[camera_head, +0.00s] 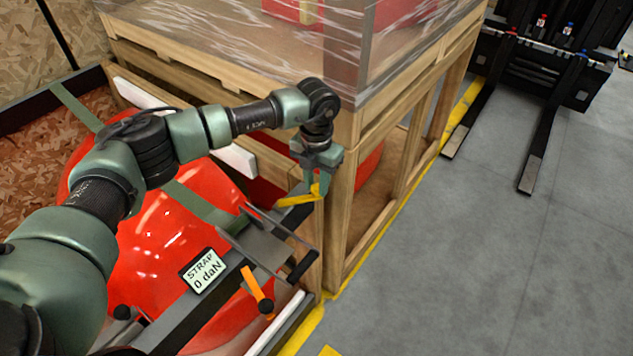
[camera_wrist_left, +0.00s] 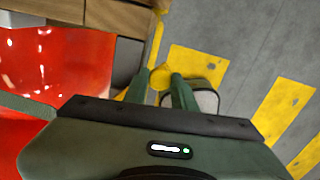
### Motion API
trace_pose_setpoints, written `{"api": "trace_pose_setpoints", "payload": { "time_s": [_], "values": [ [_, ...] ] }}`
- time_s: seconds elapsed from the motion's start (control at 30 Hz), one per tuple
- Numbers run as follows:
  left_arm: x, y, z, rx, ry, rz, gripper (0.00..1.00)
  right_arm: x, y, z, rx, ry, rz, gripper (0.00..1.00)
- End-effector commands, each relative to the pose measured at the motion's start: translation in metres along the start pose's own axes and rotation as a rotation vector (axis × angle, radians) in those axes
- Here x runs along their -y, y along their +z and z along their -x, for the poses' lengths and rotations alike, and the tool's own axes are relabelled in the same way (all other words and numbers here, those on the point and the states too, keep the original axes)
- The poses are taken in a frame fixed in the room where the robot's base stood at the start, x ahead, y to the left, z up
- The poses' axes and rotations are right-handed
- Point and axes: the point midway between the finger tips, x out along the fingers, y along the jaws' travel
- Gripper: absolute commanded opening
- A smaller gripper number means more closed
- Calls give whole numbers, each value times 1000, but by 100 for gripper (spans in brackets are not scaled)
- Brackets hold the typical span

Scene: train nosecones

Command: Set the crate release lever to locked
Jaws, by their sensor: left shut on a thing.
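A yellow lever (camera_head: 297,200) juts out at the corner of the wooden crate frame (camera_head: 335,215), beside the red nosecone. My left gripper (camera_head: 318,188) reaches down to its outer end and is shut on it. In the left wrist view, the yellow end of the lever (camera_wrist_left: 160,77) shows between the two green fingers (camera_wrist_left: 160,88). The lever's pivot and any lock marking are hidden or too small to tell. My right gripper is in neither view.
A red nosecone (camera_head: 150,235) lies strapped at the left. Forklift tines (camera_head: 540,145) rest on open grey floor (camera_head: 480,260) at the right.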

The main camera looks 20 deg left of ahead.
Motion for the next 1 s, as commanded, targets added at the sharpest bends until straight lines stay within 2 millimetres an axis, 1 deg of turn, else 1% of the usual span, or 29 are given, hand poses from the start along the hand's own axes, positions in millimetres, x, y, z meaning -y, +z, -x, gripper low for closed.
{"api": "trace_pose_setpoints", "payload": {
  "time_s": [0.77,1.0],
  "values": [
    [0,1,1,2,0,0,0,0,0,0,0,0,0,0],
    [2,-2,0,3,0,-37,0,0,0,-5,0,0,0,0]
  ]
}}
